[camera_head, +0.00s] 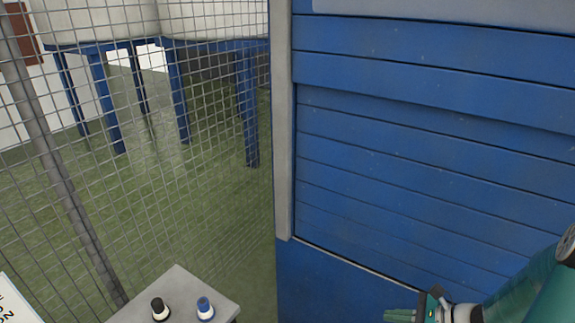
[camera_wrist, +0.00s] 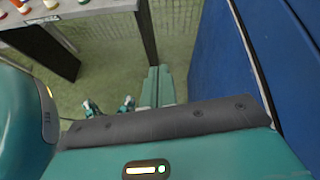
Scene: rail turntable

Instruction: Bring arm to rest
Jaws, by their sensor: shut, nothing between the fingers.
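My arm comes in at the lower right of the head view, teal and dark. In the wrist view my gripper (camera_wrist: 158,72) shows as two green fingers side by side, with no gap and nothing held, over the green floor. The wrist's dark padded edge hides the base of the fingers.
A blue slatted shutter (camera_head: 400,150) fills the right. A wire mesh fence (camera_head: 130,160) stands left, with blue-legged tanks behind it. A grey box (camera_head: 180,285) with a black button (camera_head: 159,308) and a blue button (camera_head: 205,308) is at the bottom. A table with coloured knobs (camera_wrist: 60,20) shows in the wrist view.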

